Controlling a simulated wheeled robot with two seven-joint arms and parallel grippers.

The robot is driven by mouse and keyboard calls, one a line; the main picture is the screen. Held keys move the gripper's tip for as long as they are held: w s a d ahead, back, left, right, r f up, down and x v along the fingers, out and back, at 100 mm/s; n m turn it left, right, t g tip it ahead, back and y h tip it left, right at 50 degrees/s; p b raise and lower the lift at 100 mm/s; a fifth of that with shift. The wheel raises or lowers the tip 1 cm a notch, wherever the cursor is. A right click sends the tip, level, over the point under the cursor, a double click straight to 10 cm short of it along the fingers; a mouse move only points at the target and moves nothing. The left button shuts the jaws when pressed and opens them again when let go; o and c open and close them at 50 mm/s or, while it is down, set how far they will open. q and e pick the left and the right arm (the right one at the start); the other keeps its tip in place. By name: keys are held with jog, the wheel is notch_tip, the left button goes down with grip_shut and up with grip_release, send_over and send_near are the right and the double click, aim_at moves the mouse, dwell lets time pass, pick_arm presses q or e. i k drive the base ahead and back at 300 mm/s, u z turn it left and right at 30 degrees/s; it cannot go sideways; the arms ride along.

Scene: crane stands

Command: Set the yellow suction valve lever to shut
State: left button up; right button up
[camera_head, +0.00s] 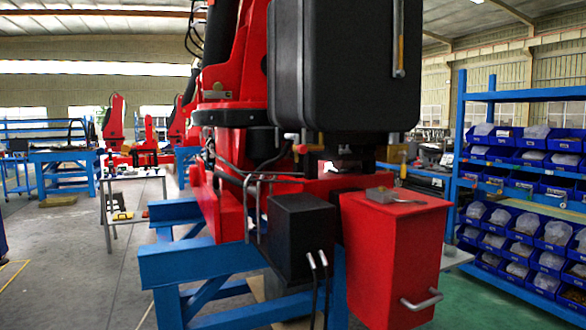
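A large black tank (345,65) hangs on the red crane (235,60). A thin upright yellow-orange strip (401,52) runs along the tank's right side, and I cannot tell whether it is a gauge or a lever. A small yellow piece (404,166) stands roughly upright below the tank's lower right corner, above the red box. It may be the suction valve lever, but it is too small to read its setting. A tiny yellow-orange spot (321,138) shows under the tank. Neither of my grippers is in view.
A red box (392,260) with a metal handle and a black box (301,240) with hoses stand in front, below the tank. A blue steel stand (205,262) carries the crane. Blue shelving with bins (520,190) stands right.

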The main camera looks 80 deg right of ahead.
aim_at(404, 153)
jog(key=z, duration=2.35)
